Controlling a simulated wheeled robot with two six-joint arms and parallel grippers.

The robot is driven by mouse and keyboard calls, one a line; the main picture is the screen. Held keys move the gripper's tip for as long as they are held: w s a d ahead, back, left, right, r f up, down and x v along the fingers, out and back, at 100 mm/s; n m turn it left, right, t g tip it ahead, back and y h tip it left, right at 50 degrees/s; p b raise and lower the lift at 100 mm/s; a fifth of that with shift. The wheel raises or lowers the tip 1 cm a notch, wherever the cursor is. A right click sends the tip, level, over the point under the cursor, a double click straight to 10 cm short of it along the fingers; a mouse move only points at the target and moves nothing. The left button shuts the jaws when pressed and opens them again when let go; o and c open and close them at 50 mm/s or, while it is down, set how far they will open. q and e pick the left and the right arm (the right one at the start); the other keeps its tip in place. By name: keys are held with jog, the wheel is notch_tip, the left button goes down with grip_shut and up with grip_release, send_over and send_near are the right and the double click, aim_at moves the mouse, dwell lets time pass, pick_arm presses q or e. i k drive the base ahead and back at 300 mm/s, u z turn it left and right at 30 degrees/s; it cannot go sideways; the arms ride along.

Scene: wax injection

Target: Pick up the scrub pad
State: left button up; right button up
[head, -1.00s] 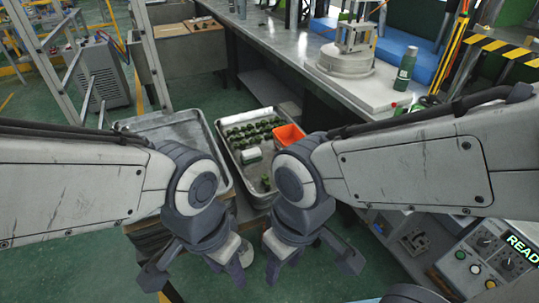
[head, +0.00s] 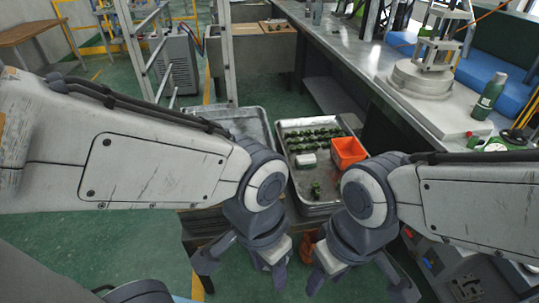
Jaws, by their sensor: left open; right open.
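I cannot make out a scrub pad in the head view. My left gripper (head: 241,266) hangs fingers-down with its jaws apart and nothing visible between them. My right gripper (head: 361,284) also hangs down, open and with nothing visible in it. Both are in front of a grey metal tray (head: 317,208) that holds rows of small dark green pieces (head: 314,134), a white item (head: 305,160) and an orange bin (head: 348,153). My arms hide part of the area around the trays.
A second metal tray (head: 240,113) lies left of the first, partly behind my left arm. A long workbench (head: 367,62) on the right carries a round metal fixture (head: 420,78) and a green bottle (head: 489,96). Green floor (head: 80,245) is open at the lower left.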

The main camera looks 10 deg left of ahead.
aim_at(302, 162)
jog(key=z, duration=0.4)
jog(key=k, duration=0.5)
jog(key=z, duration=0.7)
jog(key=i, duration=0.95)
jog(key=u, duration=0.85)
jog(key=i, duration=0.75)
jog(key=u, duration=1.1)
jog(key=i, duration=0.35)
jog(key=u, duration=0.3)
